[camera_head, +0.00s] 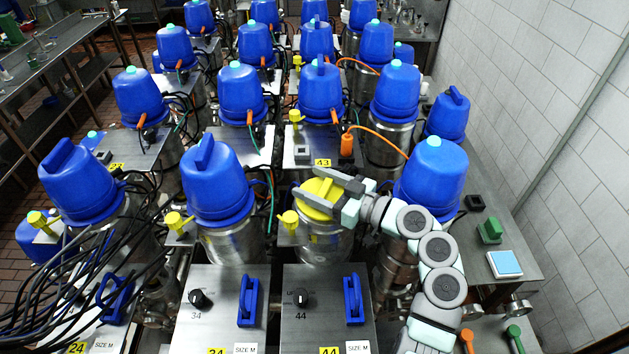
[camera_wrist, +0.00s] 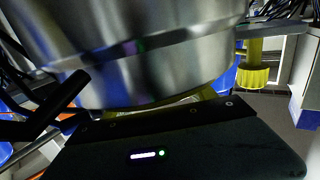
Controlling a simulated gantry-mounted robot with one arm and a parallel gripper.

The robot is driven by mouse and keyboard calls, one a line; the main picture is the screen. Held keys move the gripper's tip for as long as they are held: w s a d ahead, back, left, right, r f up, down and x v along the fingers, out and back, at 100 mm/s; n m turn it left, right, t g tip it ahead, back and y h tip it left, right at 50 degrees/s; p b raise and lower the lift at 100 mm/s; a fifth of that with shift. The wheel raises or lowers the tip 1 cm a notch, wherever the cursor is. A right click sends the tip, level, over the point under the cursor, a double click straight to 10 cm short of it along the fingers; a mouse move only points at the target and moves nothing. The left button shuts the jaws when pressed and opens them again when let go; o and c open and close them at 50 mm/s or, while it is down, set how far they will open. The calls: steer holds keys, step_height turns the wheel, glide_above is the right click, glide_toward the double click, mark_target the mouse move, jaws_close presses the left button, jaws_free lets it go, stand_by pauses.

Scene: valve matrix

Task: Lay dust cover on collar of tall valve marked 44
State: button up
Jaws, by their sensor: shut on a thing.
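The yellow dust cover (camera_head: 318,204) is a round disc with a raised bar, at the top of the steel body of the tall valve marked 44 (camera_head: 323,244). My gripper (camera_head: 305,180) is shut on the cover, its two grey fingers reaching over it from the right. The cover hides the collar, and I cannot tell whether it rests on it or hangs just above. The panel (camera_head: 328,325) in front carries the yellow label 44 (camera_head: 329,350). In the wrist view a big steel cylinder (camera_wrist: 160,60) fills the upper part, close to the wrist.
Blue-capped valves stand close on both sides, one at left (camera_head: 217,185) and one at right behind my arm (camera_head: 432,175). A yellow side fitting (camera_head: 289,220) sits beside valve 44. Black cables (camera_head: 75,290) crowd the lower left. A tiled wall (camera_head: 570,130) bounds the right.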

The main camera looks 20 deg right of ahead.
steer(key=shift+f+b, duration=0.2)
steer(key=shift+b, duration=0.1)
steer(key=o, duration=1.4)
steer(key=shift+r, duration=0.1)
steer(key=shift+r+p, duration=0.2)
steer(key=shift+p, duration=0.15)
steer(key=shift+b+v, duration=1.7)
steer(key=shift+v, duration=4.3)
steer(key=shift+f, duration=0.1)
